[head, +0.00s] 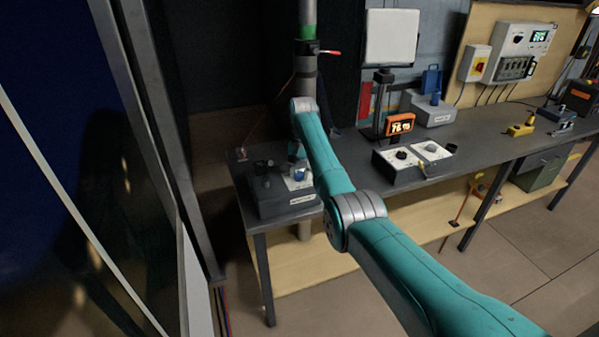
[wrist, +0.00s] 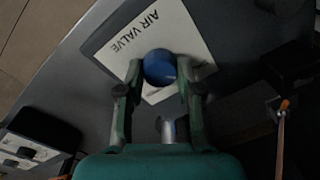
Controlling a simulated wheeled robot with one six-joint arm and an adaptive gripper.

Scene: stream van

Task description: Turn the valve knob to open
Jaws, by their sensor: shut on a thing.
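The valve knob (wrist: 159,67) is a round blue knob on a white plate (wrist: 150,30) lettered "AIR VALVE" in the wrist view. My gripper (wrist: 160,75) has one finger on each side of the knob and is shut on it. In the head view the blue knob (head: 299,173) shows small beside my arm, on a grey box (head: 285,203) at the left end of the bench. My gripper is mostly hidden behind my arm there. I cannot read the knob's angle, as no pointer mark is clear.
The dark bench (head: 480,148) runs to the right. A grey box with two white panels (head: 410,165) and an orange lit display (head: 400,123) stand on it. A vertical pipe with a red-handled lever (head: 328,52) rises behind my arm. A dark post (head: 165,130) stands at the left.

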